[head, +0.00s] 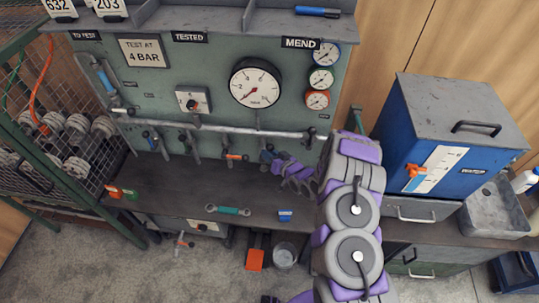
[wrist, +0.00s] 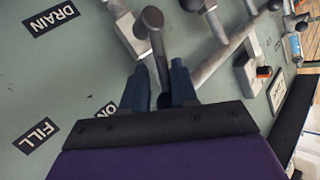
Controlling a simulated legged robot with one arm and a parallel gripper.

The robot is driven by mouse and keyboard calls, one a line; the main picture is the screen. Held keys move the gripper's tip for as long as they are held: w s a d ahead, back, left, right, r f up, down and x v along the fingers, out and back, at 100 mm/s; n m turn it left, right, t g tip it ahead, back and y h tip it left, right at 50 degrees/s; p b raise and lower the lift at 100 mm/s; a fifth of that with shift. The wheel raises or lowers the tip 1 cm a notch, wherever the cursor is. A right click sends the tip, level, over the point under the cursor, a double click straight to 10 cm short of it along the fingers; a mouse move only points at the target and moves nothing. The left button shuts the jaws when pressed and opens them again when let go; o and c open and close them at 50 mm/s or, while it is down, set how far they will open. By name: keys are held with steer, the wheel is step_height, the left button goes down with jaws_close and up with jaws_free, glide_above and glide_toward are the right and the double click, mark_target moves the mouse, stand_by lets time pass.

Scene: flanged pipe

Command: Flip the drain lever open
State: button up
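In the wrist view, the DRAIN label (wrist: 51,17) is at the upper left of the green panel and the FILL label (wrist: 36,135) at the lower left. A grey metal lever (wrist: 152,38) with a rounded end stands out from the panel beside a pale valve block (wrist: 124,32). My gripper (wrist: 159,68) has its two blue fingers apart, one on each side of the lever's dark lower part. I cannot tell whether either finger touches it, nor surely whether this is the drain lever. In the head view my gripper (head: 268,158) is at the panel's lower right.
A horizontal pipe (head: 225,128) with several hanging levers crosses the panel. The dark bench (head: 180,185) holds a green-handled wrench (head: 229,210) and a small blue item (head: 285,216). A blue WATER tank (head: 400,130) stands right of my arm. Gauges (head: 256,83) sit above.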

steer(key=shift+o, duration=1.3)
steer(key=shift+w+d+r, duration=0.2)
steer(key=shift+w+r, duration=0.25)
steer(key=shift+r, duration=0.15)
steer(key=shift+s, duration=0.1)
steer(key=shift+d, duration=0.1)
steer(key=shift+s+d, duration=0.1)
steer(key=shift+s+d+f, duration=0.1)
steer(key=shift+f, duration=0.15)
steer(key=shift+s+a+f, duration=0.1)
steer(key=shift+s+a, duration=0.1)
steer(key=shift+a, duration=0.1)
steer(key=p+v, duration=0.2)
steer(key=v, duration=1.5)
steer(key=shift+d+p, duration=0.3)
steer(key=shift+p, duration=0.1)
